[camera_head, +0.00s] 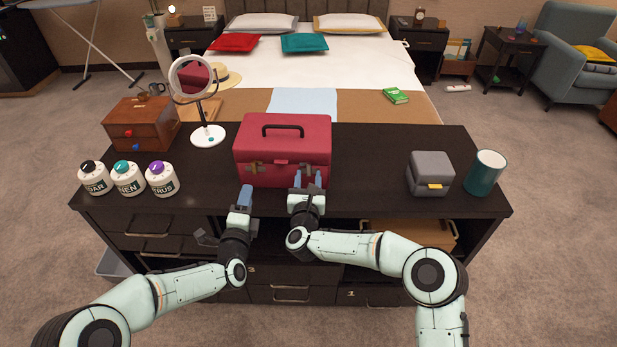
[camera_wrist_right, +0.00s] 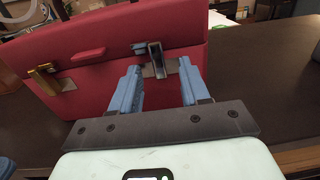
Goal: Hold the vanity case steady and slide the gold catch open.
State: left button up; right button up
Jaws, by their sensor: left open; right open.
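The red vanity case (camera_head: 283,143) stands upright on the dark dresser top, lid down, with a black handle (camera_head: 296,130) on top. The gold catch (camera_wrist_right: 48,80) is on the left of its front; it also shows in the head view (camera_head: 252,168). A second, grey-dark catch (camera_wrist_right: 156,62) is on the right of the front. My right gripper (camera_wrist_right: 159,74) is open, its blue fingers on either side of the grey catch, holding nothing; contact is unclear. In the head view, my left gripper (camera_head: 246,192) is open and empty at the case's front left corner, near the gold catch.
Several labelled jars (camera_head: 127,180), a wooden box (camera_head: 142,125) and a round mirror (camera_head: 208,136) stand left of the case. A grey box (camera_head: 431,172) and a teal cup (camera_head: 485,172) stand to its right. The dresser top (camera_head: 370,180) is clear between case and grey box.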

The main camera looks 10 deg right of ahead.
jog(key=shift+w+d, duration=0.15)
jog(key=shift+w, duration=0.35)
grip_shut()
dwell(1.2)
